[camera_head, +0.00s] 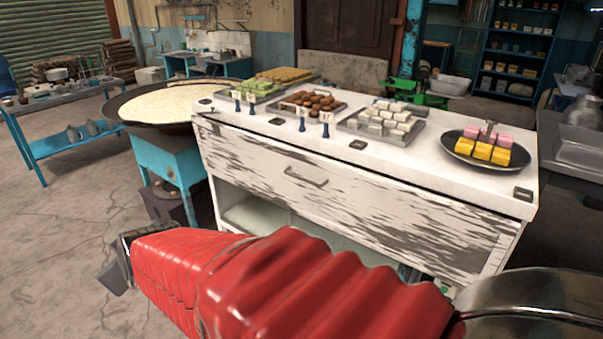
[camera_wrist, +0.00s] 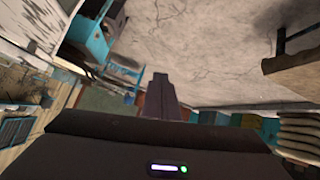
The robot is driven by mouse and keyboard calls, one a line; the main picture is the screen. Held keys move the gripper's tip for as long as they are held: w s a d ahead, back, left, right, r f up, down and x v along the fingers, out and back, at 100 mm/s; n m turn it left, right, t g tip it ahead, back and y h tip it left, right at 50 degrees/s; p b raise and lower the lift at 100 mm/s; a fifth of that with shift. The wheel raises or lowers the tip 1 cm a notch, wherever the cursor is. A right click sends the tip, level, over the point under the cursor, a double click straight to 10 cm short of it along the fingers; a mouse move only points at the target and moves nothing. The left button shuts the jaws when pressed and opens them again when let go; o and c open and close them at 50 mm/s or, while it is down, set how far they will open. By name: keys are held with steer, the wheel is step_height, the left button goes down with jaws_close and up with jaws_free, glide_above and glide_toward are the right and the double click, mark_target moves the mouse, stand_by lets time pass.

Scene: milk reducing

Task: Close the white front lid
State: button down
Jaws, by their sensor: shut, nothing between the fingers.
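The white front lid (camera_head: 310,180) is the worn panel on the front of the white counter, with peeling paint and a metal handle (camera_head: 306,177). My gripper (camera_head: 115,277) is low at the left, in front of the counter and apart from the lid, largely hidden behind my red arm. In the wrist view my gripper (camera_wrist: 161,97) has its dark fingers together with nothing between them. Peeling white boards at the left edge of the wrist view seem to be part of the counter.
The countertop (camera_head: 345,118) holds trays of sweets and a dark plate (camera_head: 486,157). An open shelf space (camera_head: 255,214) is below the lid. A wide pan (camera_head: 172,105) on a blue stand (camera_head: 168,165) is left of the counter. The floor (camera_head: 60,225) at left is clear.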

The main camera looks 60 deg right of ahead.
mark_target(351, 171)
steer(key=s+d+f+m+g+h, duration=0.1)
steer(key=d+h, duration=0.4)
steer(key=d, duration=0.9)
steer(key=s+d+f+m+g+h, duration=0.15)
steer(key=d+h, duration=0.35)
steer(key=d, duration=0.9)
steer(key=s+d+f+g+h, duration=0.1)
steer(key=s+d+g+h, duration=0.2)
steer(key=s, duration=0.7)
steer(key=s+d+f+g+h, duration=0.2)
steer(key=s+d+g+h, duration=0.1)
steer(key=s+d+g, duration=0.5)
steer(key=s+d, duration=0.2)
steer(key=s, duration=0.1)
steer(key=shift+s+d+f, duration=0.2)
steer(key=shift+d+f, duration=0.1)
steer(key=shift+d, duration=0.1)
steer(key=shift+d, duration=0.1)
steer(key=d, duration=0.4)
steer(key=s+d, duration=0.1)
steer(key=d, duration=0.4)
steer(key=s+d+r, duration=0.1)
steer(key=d, duration=0.3)
steer(key=shift+d+r, duration=0.1)
steer(key=shift+d, duration=0.2)
